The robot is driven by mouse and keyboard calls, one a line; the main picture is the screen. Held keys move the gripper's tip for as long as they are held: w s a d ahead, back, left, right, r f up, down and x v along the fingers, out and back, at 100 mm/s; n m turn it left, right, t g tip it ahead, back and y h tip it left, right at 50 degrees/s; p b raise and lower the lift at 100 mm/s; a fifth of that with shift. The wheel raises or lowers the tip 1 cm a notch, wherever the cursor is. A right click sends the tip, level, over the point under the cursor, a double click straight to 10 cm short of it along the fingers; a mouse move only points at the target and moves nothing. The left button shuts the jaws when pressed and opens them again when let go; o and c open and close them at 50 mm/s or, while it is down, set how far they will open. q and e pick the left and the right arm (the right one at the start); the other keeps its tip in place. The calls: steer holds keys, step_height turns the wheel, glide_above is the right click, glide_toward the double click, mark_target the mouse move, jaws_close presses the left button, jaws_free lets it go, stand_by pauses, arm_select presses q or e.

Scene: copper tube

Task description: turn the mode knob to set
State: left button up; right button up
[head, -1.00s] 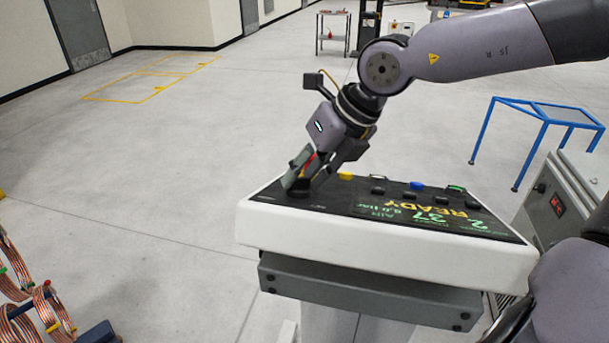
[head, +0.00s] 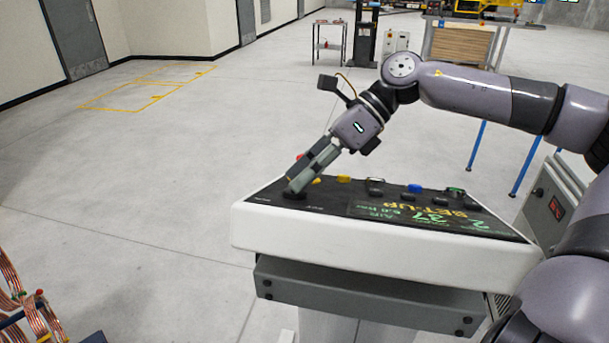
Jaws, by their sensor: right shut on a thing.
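The control panel (head: 250,225) is a white console with a black sloped top, in front of me. Its display (head: 420,212) reads "SET-UP" in yellow, with green figures beside it. The mode knob (head: 293,194) is a dark round knob at the left end of the panel top. My right gripper (head: 298,186) comes down at a slant from the upper right and is shut on the knob, its fingers hiding most of it. My left gripper is not in view.
Yellow (head: 344,178) and blue (head: 415,188) buttons and dark switches line the panel's far edge. Coiled copper tubes (head: 35,315) stand at the lower left. A grey cabinet (head: 556,205) is close on the right.

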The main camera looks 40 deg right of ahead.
steer(key=n+g+b, duration=0.1)
steer(key=n+y+b, duration=0.1)
steer(key=n, duration=0.1)
steer(key=n+g+b, duration=0.1)
steer(key=b, duration=0.1)
steer(key=shift+w+d+f+n+g+y, duration=0.1)
steer(key=shift+w+f+n+g+y, duration=0.2)
steer(key=shift+f, duration=0.05)
steer(key=shift+r+n+g+b, duration=0.2)
steer(key=shift+n+g+b, duration=0.75)
steer(key=shift+n, duration=0.35)
steer(key=o, duration=1.2)
steer(key=shift+c, duration=0.2)
steer(key=v, duration=1.2)
steer(key=shift+d+f, duration=0.15)
steer(key=shift+f, duration=0.05)
